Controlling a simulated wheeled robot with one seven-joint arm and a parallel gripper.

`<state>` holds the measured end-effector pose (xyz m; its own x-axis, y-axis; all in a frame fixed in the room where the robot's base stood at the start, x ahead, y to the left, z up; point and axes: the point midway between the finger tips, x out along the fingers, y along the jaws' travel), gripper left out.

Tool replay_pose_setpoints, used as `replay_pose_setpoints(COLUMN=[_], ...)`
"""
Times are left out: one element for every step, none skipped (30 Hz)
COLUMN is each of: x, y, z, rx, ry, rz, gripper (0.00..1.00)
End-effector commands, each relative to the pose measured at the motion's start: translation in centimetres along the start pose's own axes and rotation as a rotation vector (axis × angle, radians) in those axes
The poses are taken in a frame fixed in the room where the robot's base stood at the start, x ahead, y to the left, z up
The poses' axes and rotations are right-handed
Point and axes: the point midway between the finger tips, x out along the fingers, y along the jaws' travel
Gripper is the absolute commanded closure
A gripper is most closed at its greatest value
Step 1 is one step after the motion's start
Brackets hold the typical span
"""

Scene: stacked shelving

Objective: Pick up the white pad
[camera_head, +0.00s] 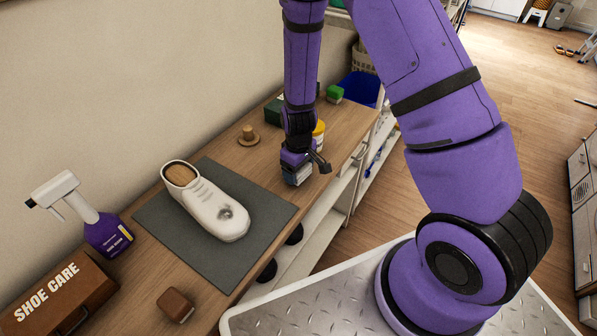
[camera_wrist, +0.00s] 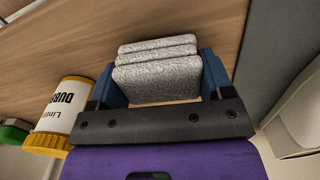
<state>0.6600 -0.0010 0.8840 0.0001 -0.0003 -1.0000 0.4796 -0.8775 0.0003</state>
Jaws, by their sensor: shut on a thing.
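Three white speckled pads (camera_wrist: 156,78) stand close together, one behind another, between my gripper's blue fingers in the wrist view. My gripper (camera_wrist: 160,72) is shut on the nearest white pad, with a finger at each side edge. I cannot tell whether the fingers also touch the two behind it. In the head view my gripper (camera_head: 298,172) points down at the bench top, right of the grey mat, and mostly hides the pads. I cannot tell whether the held pad is clear of the wood.
A white jar with a yellow lid (camera_wrist: 64,108) stands close beside my gripper. A green sponge (camera_head: 334,94) and dark green box (camera_head: 273,113) are farther back. A white shoe (camera_head: 212,205) lies on the grey mat (camera_head: 190,243). A wooden-knobbed piece (camera_head: 248,136) stands near the wall.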

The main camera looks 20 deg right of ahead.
Motion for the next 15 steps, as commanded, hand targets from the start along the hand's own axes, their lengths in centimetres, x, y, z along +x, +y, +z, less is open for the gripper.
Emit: replay_pose_setpoints(x=[-0.6, -0.9, -1.4, -1.9, -2.2, -2.3, -2.3, -2.4, -2.4, -2.5, -2.6, -2.6, -2.7, -2.8, -2.9], y=[0.0, 0.0, 0.0, 0.0, 0.0, -0.8, -1.4, -2.0, -2.9, -3.5, -4.1, -5.1, -5.8, -6.5, -7.5], z=[-0.1, -0.1, -0.1, -0.1, -0.1, 0.3, 0.6, 0.9, 1.3, 1.6, 1.9, 2.4, 2.7, 3.0, 3.5], rx=[-0.001, -0.001, 0.000, 0.000, 0.000, -0.005, -0.005, -0.004, -0.005, -0.005, -0.004, -0.005, -0.005, -0.006, -0.005], ry=[0.002, 0.002, 0.003, 0.004, 0.003, -0.001, -0.001, -0.001, -0.002, -0.002, -0.001, -0.002, -0.002, -0.001, -0.001], rz=[0.001, 0.000, 0.001, 0.001, 0.001, -0.001, -0.002, -0.002, -0.002, -0.001, -0.001, -0.001, -0.001, -0.001, -0.001], gripper=[0.49, 0.49, 0.49, 0.49, 0.49, 0.49, 0.49, 0.49, 0.49, 0.49, 0.49, 0.49, 0.49, 0.49, 0.49])
